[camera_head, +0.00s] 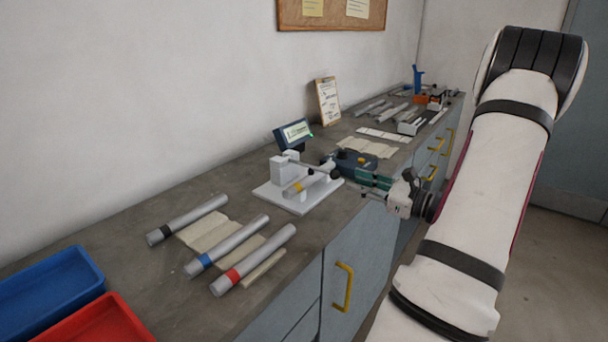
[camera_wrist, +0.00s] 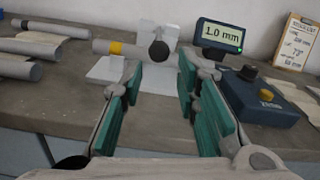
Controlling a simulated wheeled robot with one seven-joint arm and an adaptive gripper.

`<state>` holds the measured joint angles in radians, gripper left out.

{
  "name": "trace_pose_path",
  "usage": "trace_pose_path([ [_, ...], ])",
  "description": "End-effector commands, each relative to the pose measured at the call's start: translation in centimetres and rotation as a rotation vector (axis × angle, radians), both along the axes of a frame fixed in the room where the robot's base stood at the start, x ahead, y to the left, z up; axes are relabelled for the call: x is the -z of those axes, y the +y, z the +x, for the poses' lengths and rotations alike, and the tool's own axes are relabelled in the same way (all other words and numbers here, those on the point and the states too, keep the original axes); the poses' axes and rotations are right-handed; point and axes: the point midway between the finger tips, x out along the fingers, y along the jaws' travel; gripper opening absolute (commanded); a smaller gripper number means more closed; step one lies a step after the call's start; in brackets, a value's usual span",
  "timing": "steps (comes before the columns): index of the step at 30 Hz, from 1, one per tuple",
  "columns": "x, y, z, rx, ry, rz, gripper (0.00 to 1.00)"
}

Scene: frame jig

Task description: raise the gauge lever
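The gauge (camera_head: 285,172) is a white stand on a white base plate, beside a small display (camera_wrist: 220,36) reading 1.0 mm. A tube with a yellow band (camera_wrist: 116,48) lies in the stand. A round black knob (camera_wrist: 158,51), which looks like the end of the gauge lever, shows in front of the stand in the wrist view. My gripper (camera_wrist: 160,80) is open and empty, with its teal-padded fingers apart. In the wrist view the knob appears between and beyond the fingertips; I cannot tell the exact gap. In the head view my gripper (camera_head: 358,176) reaches the gauge from the right.
A dark blue box (camera_wrist: 262,103) with a black knob stands right of the gauge, close to my gripper. Several banded tubes (camera_head: 225,245) lie to the left on the bench. Blue (camera_head: 62,262) and red (camera_head: 122,305) trays stand at the near left. A clipboard (camera_head: 328,100) leans behind.

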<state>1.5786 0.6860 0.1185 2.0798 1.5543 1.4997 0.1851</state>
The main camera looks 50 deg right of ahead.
Motion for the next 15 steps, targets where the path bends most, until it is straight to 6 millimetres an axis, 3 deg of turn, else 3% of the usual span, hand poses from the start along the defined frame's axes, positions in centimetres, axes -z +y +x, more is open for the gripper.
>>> trace_pose_path([
  [15,-0.1,1.0,9.5,-0.009,0.002,-0.003,0.29],
])
